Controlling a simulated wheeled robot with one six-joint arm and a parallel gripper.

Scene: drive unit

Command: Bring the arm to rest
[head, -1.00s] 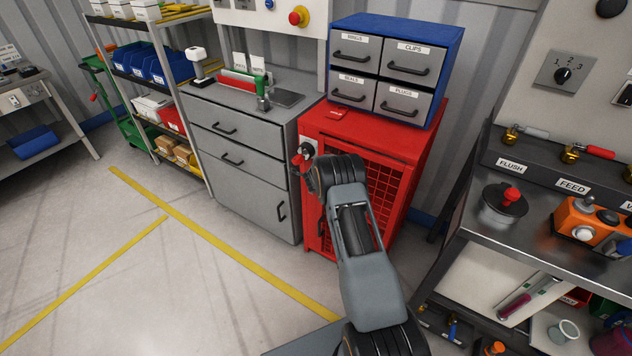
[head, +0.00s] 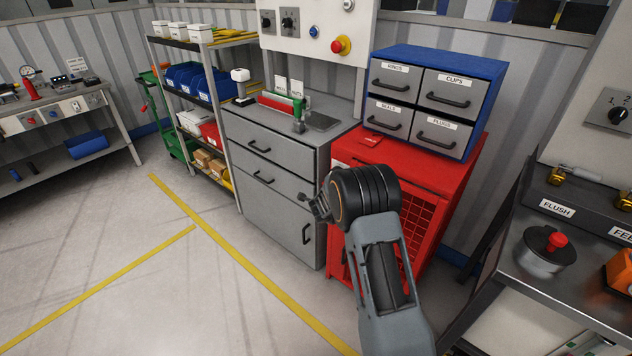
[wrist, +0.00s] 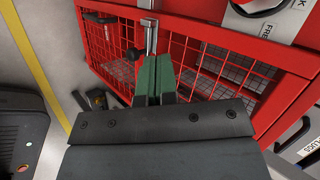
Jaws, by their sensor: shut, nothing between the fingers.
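My gripper (wrist: 158,78) shows in the wrist view as two green fingers closed together, with nothing between them. Its tips are in front of the mesh door of the red cabinet (wrist: 215,68); whether they touch it I cannot tell. In the head view my arm (head: 380,262) reaches up in front of the red cabinet (head: 445,166), with its dark wrist bent to the left. The fingers are not clear there. The wrist hides part of the cabinet's front.
A grey drawer unit (head: 265,205) stands left of the red cabinet, and a blue drawer box (head: 440,60) sits on top. A steel bench (head: 590,285) is close on the right. The floor at left, with yellow lines (head: 222,250), is clear.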

